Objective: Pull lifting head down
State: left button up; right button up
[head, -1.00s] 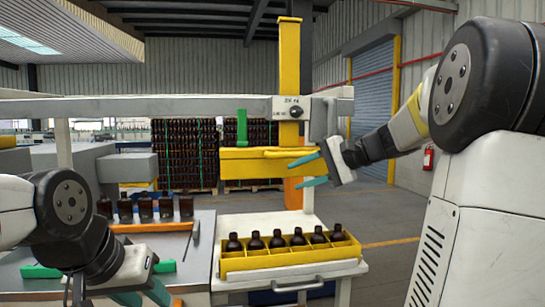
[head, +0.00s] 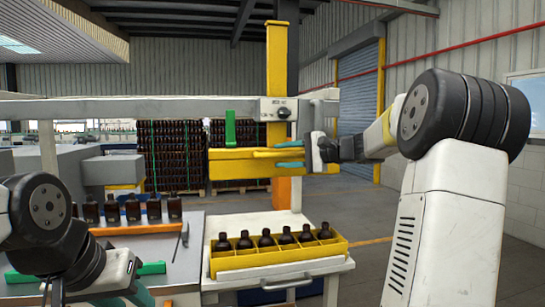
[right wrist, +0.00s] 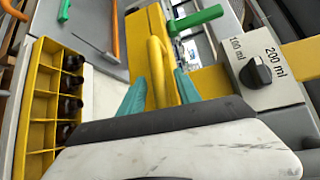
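The lifting head is a yellow box (head: 228,169) with a yellow bar handle (head: 255,153), mounted on a yellow upright post. My right gripper (head: 289,153) is at the handle's right end. In the right wrist view its two teal fingers stand apart, one on each side of the looped yellow handle (right wrist: 158,75); it is open around the handle, and contact cannot be told. My left gripper (head: 130,298) is low at the left, far from the head, its fingers apart and partly cut off by the picture's lower edge.
A yellow crate (head: 278,272) with several dark bottles stands on a white drawer table below the head. More bottles (head: 133,209) stand on the bench at left. A knob panel (head: 278,109) marked in ml is above. A green lever (head: 230,127) stands on the head.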

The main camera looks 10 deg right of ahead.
grip_shut()
dwell(1.4)
